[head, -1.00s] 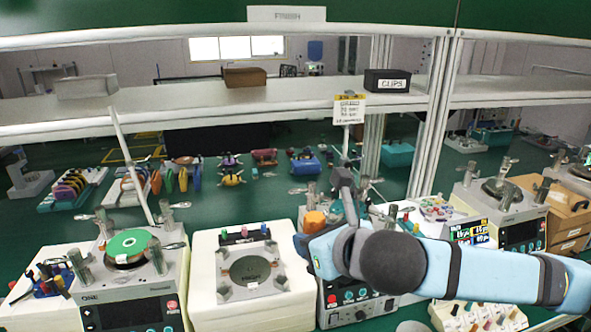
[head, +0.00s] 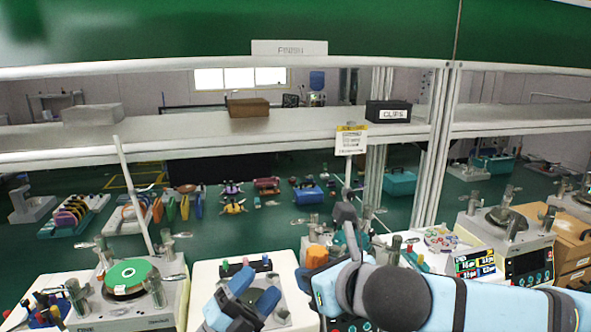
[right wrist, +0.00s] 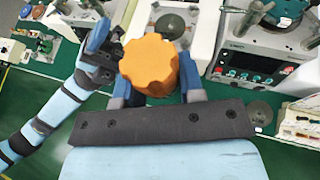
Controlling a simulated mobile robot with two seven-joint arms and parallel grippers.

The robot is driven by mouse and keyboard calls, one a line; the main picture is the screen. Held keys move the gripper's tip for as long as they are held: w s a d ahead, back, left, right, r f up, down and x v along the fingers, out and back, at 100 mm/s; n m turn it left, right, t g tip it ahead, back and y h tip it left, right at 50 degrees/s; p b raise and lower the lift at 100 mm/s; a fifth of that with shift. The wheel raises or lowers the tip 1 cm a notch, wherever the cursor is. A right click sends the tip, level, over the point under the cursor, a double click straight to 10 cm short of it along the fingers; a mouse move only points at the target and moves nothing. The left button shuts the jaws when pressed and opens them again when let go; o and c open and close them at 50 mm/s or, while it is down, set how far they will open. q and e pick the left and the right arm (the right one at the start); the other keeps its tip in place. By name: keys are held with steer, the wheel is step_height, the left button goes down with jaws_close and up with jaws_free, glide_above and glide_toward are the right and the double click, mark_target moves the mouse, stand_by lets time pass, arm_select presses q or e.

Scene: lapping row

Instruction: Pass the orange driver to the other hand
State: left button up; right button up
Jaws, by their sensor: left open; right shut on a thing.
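The orange driver (right wrist: 150,64) sits between the two fingers of my right gripper (right wrist: 155,86) in the right wrist view, its ridged round end facing the camera. In the head view the driver (head: 317,256) shows as a small orange piece by my right gripper (head: 322,270); the rest of it is hidden. My right gripper is shut on it. My left gripper (head: 254,289) is open and empty, in front of the middle white machine and left of the driver. In the right wrist view my left gripper (right wrist: 98,58) is close to the driver's left side; contact is unclear.
A machine with a green disc (head: 130,276) stands at the left. The middle white machine (head: 206,297) lies under my left gripper. A machine with a screen (head: 512,245) stands at the right. A shelf (head: 200,134) with boxes runs across the back.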

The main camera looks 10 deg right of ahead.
arm_select(q)
steer(key=s+d+r+m+g, duration=0.1)
steer(key=d+r+m+g, duration=0.3)
steer(key=m+g, duration=0.45)
steer(key=d+r+m+g, duration=0.2)
steer(key=r+m+g, duration=0.4)
steer(key=m+g, duration=0.25)
steer(key=m+t+y, duration=0.2)
steer(key=m+y, duration=1.9)
steer(key=m, duration=0.1)
glide_toward(311, 248)
step_height(311, 248, up, 2)
steer(key=x, duration=1.1)
steer(key=shift+w+a+f, duration=0.1)
steer(key=shift+w+f, duration=0.15)
steer(key=shift+f, duration=0.15)
steer(key=c, duration=1.1)
steer(key=shift+o, duration=0.2)
arm_select(e)
steer(key=o, duration=1)
